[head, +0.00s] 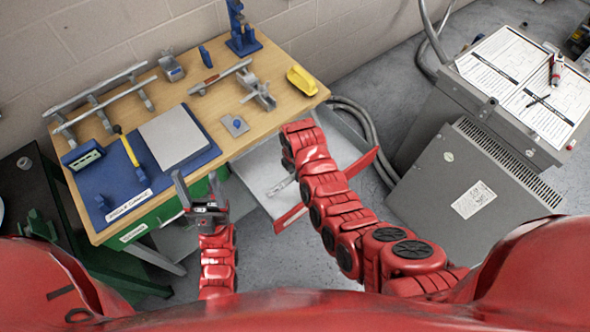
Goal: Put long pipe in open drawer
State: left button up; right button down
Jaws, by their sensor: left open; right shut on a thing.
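The open drawer (250,176) is a light grey tray with red edges, pulled out at the right end of the workbench. A short grey piece (281,186) shows inside it; I cannot tell if it is part of the long pipe. My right arm (322,180) reaches over the drawer. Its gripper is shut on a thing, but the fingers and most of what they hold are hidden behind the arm. Long grey pipes (104,103) lie on a rack at the back left of the bench. My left gripper (197,185) is open and empty in front of the bench.
The wooden workbench (270,95) also holds a blue mat (92,188), a yellow object (302,80), a clamp-like tool (258,90) and a blue stand (241,30). A grey transformer cabinet (460,185) stands right of the drawer, with cables between.

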jog(key=shift+f+b, duration=3.6)
jog(key=shift+f, duration=2.5)
jog(key=c, duration=0.6)
grip_release()
